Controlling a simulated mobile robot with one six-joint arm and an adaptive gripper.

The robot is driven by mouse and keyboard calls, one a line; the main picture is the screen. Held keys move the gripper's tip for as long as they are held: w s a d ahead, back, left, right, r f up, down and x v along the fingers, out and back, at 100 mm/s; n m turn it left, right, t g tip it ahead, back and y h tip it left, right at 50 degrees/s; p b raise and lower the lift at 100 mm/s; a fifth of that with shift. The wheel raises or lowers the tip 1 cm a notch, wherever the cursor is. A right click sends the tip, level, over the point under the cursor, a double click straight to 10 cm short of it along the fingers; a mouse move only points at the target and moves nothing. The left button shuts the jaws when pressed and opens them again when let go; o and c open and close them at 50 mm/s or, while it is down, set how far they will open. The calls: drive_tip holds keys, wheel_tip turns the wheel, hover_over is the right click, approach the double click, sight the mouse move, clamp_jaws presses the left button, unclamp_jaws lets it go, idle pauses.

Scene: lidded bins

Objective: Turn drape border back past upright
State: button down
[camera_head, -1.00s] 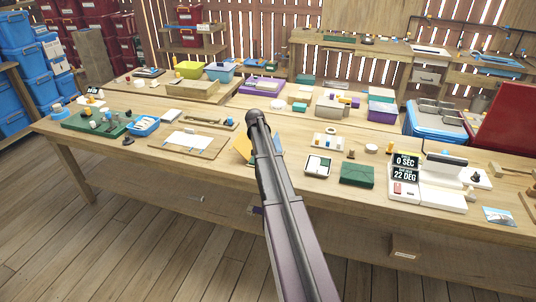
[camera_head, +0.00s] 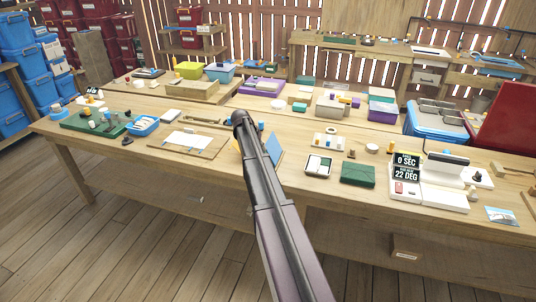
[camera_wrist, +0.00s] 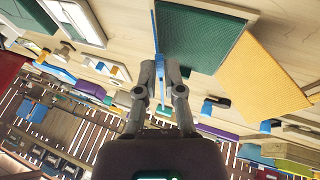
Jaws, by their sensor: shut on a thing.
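The drape border appears as a thin blue strip (camera_wrist: 155,30), seen nearly edge-on in the wrist view. My gripper (camera_wrist: 161,70) is shut on it, with one finger on each side. A dark green panel (camera_wrist: 205,35) lies directly beside the strip, and a yellow panel (camera_wrist: 262,75) lies beyond the green one. In the head view a blue panel (camera_head: 275,149) stands tilted just right of my arm, and a sliver of yellow shows left of it. My gripper's fingertips and the hold are hidden behind my arm there.
On the same table, a board with white paper (camera_head: 188,140) lies left of my arm. A white two-part tray (camera_head: 318,166), a green box (camera_head: 357,174) and a white device with dark displays (camera_head: 430,185) stand to the right. Boxes line the rear table.

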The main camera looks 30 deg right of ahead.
drive_tip(key=shift+w+a+f+g+h+b, duration=0.7)
drive_tip(key=shift+w+g+h+b, duration=0.1)
drive_tip(key=shift+b, duration=0.65)
drive_tip(key=shift+w+a+f+n+g+h+b, duration=0.4)
drive_tip(key=shift+w+a+f+g+h+b, duration=0.35)
drive_tip(key=shift+b, duration=1.15)
drive_tip(key=shift+d, duration=0.1)
drive_tip(key=shift+f, duration=0.1)
